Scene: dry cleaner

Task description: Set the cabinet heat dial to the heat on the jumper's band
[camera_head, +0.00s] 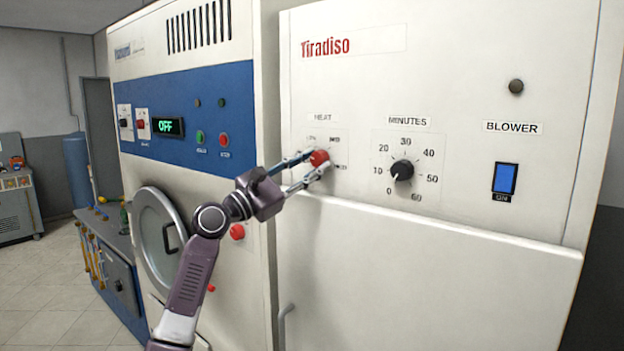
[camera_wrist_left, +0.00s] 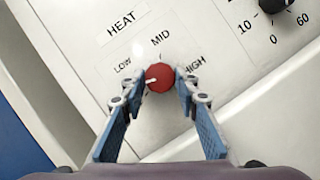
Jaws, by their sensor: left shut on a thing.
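The red heat dial (camera_head: 319,158) is on the white cabinet (camera_head: 430,225) under the HEAT label (camera_head: 323,118). My left gripper (camera_head: 312,162) is shut on this dial, with one fingertip on each side of it. In the left wrist view the dial (camera_wrist_left: 159,77) sits between the blue fingers (camera_wrist_left: 160,82). The words LOW (camera_wrist_left: 122,65), MID (camera_wrist_left: 160,38) and HIGH (camera_wrist_left: 195,62) are around it. Its white mark points left, roughly toward the LOW side. The jumper and its band are not in view. My right gripper is not in view.
Right of the heat dial is a black MINUTES dial (camera_head: 402,170), its mark near 0. Farther right is a blue BLOWER switch (camera_head: 504,178). A machine with a blue panel (camera_head: 222,95), an OFF display (camera_head: 169,127) and a round door (camera_head: 156,240) stands to the left.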

